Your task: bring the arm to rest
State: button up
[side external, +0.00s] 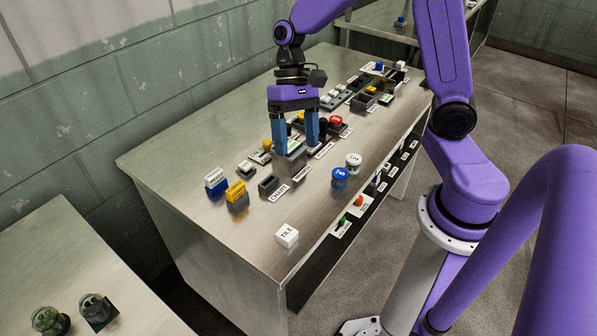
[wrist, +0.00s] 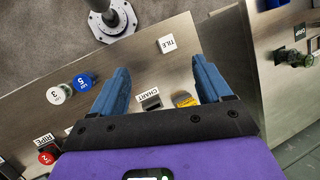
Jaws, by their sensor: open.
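My gripper (side external: 296,148) is purple and black with blue fingers. It is open and points down above the middle of the metal table (side external: 160,165). In the side view its fingers stand in front of several small items, so part of that row is hidden. In the wrist view the two blue fingers of my gripper (wrist: 158,88) are spread apart. A dark holder beside the CHART label (wrist: 151,102) and a yellow block (wrist: 184,99) show between and below them. I see nothing held between the fingers.
A white TILE block (side external: 287,236) sits near the front corner. Blue (side external: 340,177) and white (side external: 353,161) round pieces stand near the right edge. Several trays fill the far end.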

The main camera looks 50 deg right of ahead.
jog(key=s+r+n+t+h, duration=0.1)
jog(key=s+n+t, duration=0.1)
jog(key=s+n, duration=0.5)
jog(key=s+d+r+n+t+h, duration=0.1)
jog(key=s+n+t+h, duration=0.1)
jog(key=s+n, duration=0.5)
jog(key=s, duration=0.3)
jog(key=shift+s+r+n, duration=0.15)
jog(key=shift+r+n, duration=0.15)
jog(key=shift+r, duration=0.05)
